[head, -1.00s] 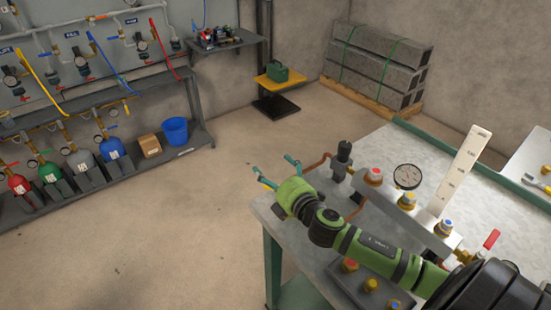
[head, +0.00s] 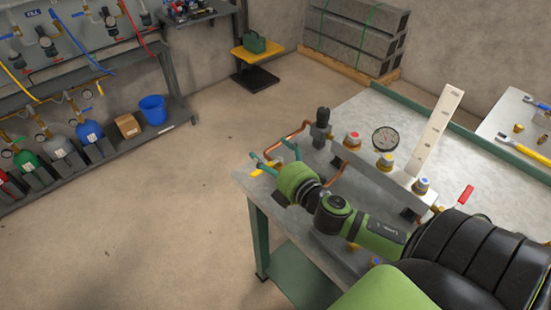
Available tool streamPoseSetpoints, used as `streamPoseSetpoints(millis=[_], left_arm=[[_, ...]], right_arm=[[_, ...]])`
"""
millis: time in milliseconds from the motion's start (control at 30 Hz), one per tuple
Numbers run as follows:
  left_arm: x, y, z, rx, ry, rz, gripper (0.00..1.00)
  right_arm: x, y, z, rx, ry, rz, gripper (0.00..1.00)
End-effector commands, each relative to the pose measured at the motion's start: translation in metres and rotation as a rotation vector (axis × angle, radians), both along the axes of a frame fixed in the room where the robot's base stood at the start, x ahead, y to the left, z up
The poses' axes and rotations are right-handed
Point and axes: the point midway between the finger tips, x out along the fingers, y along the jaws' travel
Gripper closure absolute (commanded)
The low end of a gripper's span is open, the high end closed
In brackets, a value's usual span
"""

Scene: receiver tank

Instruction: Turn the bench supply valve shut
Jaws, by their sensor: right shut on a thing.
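My right gripper (head: 275,160) has teal fingers and is at the bench's left corner, shut on a small yellow valve handle (head: 257,172). The handle shows just under and left of the fingers; the valve body is mostly hidden by my gripper and wrist. I take it to be the bench supply valve, as a copper pipe (head: 296,131) runs from near it. How far the handle is turned cannot be told. My left gripper is not in view.
The steel bench (head: 375,110) carries a manifold with coloured knobs, a round gauge (head: 385,140), an upright white scale (head: 436,130) and a red lever (head: 459,197). A rack with cylinders and a blue bucket (head: 153,109) stands at left. The floor between is clear.

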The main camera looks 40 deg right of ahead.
Motion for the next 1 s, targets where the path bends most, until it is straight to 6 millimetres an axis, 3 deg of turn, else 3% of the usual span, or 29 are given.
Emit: streamPoseSetpoints(millis=[33, 67, 167, 667, 1000], left_arm=[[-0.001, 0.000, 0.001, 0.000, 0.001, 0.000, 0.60], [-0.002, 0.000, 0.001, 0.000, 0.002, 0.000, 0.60], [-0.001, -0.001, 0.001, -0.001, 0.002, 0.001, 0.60], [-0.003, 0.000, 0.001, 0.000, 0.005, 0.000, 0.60], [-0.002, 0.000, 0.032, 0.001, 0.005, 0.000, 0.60]], right_arm=[[0.000, 0.002, 0.019, -0.002, -0.040, 0.009, 0.37], [-0.002, 0.002, 0.019, -0.002, -0.041, 0.010, 0.37], [-0.009, 0.002, 0.018, -0.002, -0.038, 0.009, 0.61], [-0.018, 0.002, 0.014, 0.002, -0.027, 0.009, 0.61], [-0.017, 0.002, 0.044, 0.004, -0.025, 0.008, 0.61]])
